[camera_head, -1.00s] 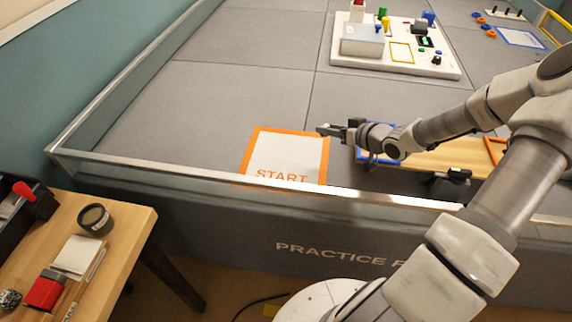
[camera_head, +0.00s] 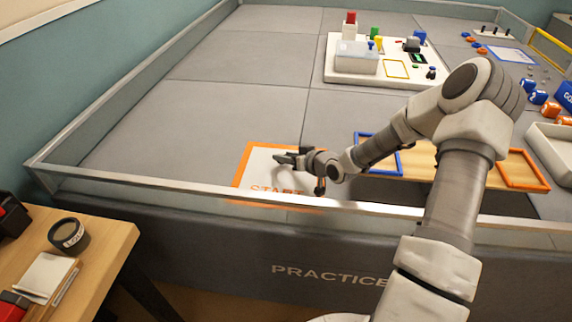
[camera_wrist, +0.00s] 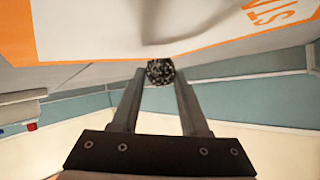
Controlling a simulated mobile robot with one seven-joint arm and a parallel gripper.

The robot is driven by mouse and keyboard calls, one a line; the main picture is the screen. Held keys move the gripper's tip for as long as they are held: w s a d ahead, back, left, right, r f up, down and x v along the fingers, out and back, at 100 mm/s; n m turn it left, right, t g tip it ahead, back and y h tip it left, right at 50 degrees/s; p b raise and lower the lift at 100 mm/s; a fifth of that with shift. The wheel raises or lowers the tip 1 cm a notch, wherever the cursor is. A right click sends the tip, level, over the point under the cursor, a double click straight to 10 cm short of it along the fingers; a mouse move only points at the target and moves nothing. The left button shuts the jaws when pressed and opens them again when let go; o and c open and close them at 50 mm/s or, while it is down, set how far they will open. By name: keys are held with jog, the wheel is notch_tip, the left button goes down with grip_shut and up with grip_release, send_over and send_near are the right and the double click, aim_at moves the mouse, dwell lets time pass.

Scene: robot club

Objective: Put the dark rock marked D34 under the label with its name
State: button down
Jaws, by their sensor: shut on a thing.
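A dark, speckled rock (camera_wrist: 160,72) sits between my fingertips in the wrist view. My gripper (camera_wrist: 160,78) is shut on it. No D34 mark can be read on the rock. In the head view my gripper (camera_head: 284,158) is above the white START sheet (camera_head: 262,168) with the orange border, and the rock is too small or hidden to make out there. No label with the name D34 can be read in either view.
A low rail (camera_head: 200,194) runs along the near edge of the arena. A white board (camera_head: 335,70) with blocks stands farther back. Blue (camera_head: 398,160) and orange (camera_head: 541,180) frames lie to the right. A wooden side table (camera_head: 95,248) holds a dark round tin (camera_head: 68,235).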

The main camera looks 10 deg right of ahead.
jog(key=shift+f, duration=0.85)
jog(key=shift+f, duration=0.1)
jog(key=shift+c, duration=2.1)
grip_release()
